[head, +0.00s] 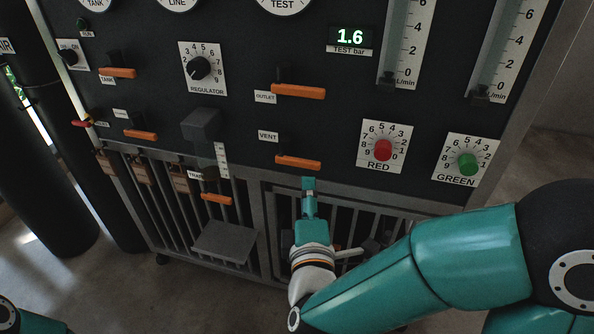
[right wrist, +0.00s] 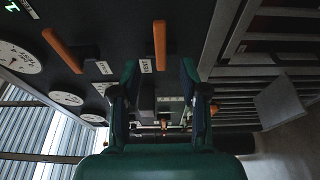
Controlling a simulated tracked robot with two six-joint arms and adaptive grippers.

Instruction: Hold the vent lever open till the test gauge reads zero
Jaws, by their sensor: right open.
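The vent lever (head: 298,162) is an orange bar lying nearly level on the dark panel, beside the VENT label (head: 268,136). My right gripper (head: 308,183) is just below and in front of it. In the right wrist view the vent lever (right wrist: 160,45) shows upright in the gap between the spread fingers of my right gripper (right wrist: 159,72), ahead of the tips. I cannot tell whether any finger touches it. The green test display (head: 349,37) reads 1.6 above a "TEST bar" label. The round TEST dial (head: 284,4) is cut off at the top. My left gripper is out of view.
The orange outlet lever (head: 298,91) sits above the vent lever. Red (head: 383,149) and green (head: 467,164) knobs are to the right. A clear-walled trap (head: 210,155) with an orange lever (head: 216,198) juts out at left. Barred cabinet doors lie below, and dark cylinders stand at far left.

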